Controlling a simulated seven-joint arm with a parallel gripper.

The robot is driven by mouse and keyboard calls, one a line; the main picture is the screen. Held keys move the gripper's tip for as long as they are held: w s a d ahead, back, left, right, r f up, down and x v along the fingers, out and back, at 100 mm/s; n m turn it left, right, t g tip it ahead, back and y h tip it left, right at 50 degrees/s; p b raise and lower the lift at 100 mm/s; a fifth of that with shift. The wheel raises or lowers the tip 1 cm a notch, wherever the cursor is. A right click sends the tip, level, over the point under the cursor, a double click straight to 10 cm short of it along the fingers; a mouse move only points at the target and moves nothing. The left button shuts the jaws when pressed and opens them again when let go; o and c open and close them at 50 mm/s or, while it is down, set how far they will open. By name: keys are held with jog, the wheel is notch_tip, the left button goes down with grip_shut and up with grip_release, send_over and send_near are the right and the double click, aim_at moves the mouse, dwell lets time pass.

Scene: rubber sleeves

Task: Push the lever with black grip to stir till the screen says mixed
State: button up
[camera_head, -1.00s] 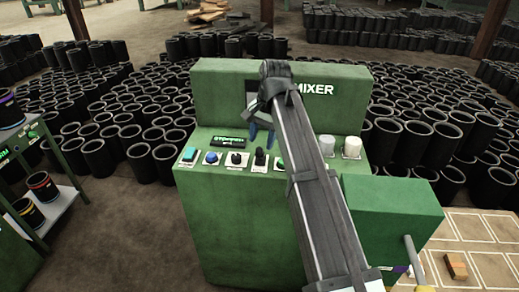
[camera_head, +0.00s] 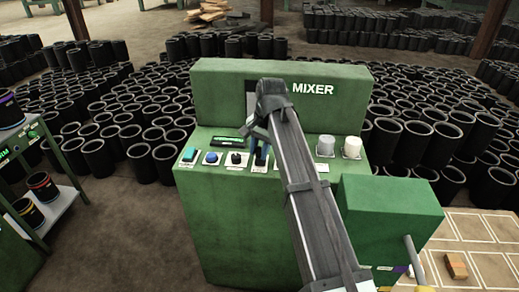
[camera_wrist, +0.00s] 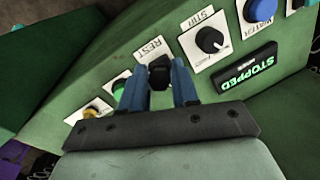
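The green mixer (camera_head: 230,215) has a sloped control panel. The lever's black grip (camera_wrist: 160,72) stands between my gripper's two blue fingers in the wrist view, beside a label reading REST. The fingers are close on both sides of it; I cannot tell whether they press on it. My gripper (camera_head: 260,152) is over the lever in the head view and hides most of it. The screen (camera_wrist: 246,79) reads STOPPED in the wrist view; it is also on the panel in the head view (camera_head: 228,143).
A black knob (camera_wrist: 210,41) sits beside the lever, with a blue button (camera_wrist: 262,9) beyond it. A green button (camera_wrist: 119,89) lies on the other side. Two pale cylinders (camera_head: 326,146) stand on the panel's right. A green box (camera_head: 392,210) adjoins the mixer.

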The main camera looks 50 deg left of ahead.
grip_shut()
jog(key=shift+w+a+r+g+h, duration=0.2)
jog(key=shift+w+a+g+h, duration=0.3)
jog(key=shift+w+a, duration=0.1)
jog(key=shift+w+a+r+g+h, duration=0.1)
jog(key=shift+w+a+g+h, duration=0.05)
jog(key=shift+g+h, duration=0.45)
jog(key=shift+o, duration=2.1)
grip_release()
